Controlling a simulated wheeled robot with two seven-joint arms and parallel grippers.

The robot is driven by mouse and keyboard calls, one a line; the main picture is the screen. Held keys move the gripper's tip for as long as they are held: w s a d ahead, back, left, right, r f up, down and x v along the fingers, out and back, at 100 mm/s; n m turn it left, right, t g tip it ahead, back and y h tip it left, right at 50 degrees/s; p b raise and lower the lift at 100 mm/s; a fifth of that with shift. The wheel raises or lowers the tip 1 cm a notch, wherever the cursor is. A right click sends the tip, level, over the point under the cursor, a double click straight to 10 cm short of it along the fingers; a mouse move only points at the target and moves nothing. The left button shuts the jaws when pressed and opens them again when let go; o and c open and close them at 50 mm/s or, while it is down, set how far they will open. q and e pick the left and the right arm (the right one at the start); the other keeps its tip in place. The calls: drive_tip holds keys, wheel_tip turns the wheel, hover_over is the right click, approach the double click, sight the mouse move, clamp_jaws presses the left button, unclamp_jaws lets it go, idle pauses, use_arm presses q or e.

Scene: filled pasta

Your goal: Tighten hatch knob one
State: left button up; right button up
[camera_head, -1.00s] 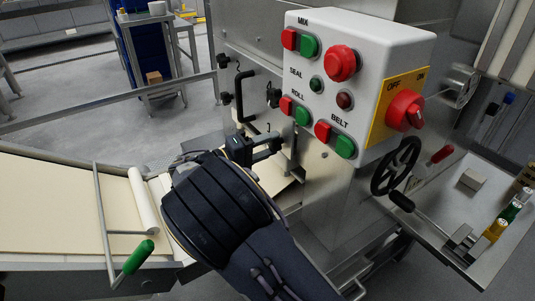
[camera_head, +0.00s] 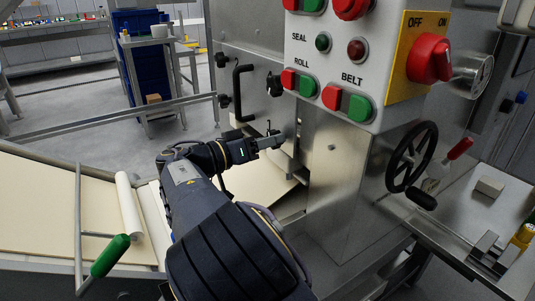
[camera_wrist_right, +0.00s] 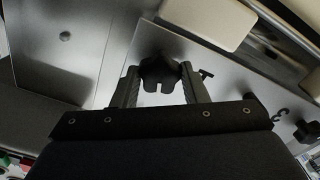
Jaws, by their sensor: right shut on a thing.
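My right gripper (camera_head: 270,142) reaches to the lower front of the steel machine, by the hatch. In the right wrist view its two fingers (camera_wrist_right: 160,70) close on a black lobed knob (camera_wrist_right: 160,82). In the head view the gripper hides most of that knob. A free black knob (camera_head: 274,85) sits above it on the hatch panel, right of the black bar handle (camera_head: 240,92). Two more black knobs (camera_head: 221,60) (camera_head: 224,101) are left of the handle. My left gripper is out of view.
The white control box (camera_head: 335,45) overhangs at the right, with a black handwheel (camera_head: 411,156) below it. A pasta sheet roll (camera_head: 129,205) and a green-handled bar (camera_head: 110,256) lie at the left. Free floor shows behind.

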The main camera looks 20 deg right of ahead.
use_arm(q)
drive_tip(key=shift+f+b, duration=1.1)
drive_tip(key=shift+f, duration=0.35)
use_arm(e)
drive_tip(key=shift+f+m, duration=0.1)
drive_tip(key=shift+m, duration=1)
drive_tip(key=o, duration=1)
drive_tip(key=shift+c, duration=0.2)
drive_tip(key=shift+a, duration=0.15)
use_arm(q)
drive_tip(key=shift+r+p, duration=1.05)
use_arm(e)
drive_tip(key=s+a, duration=0.1)
drive_tip(key=a, duration=0.6)
drive_tip(key=shift+a, duration=0.25)
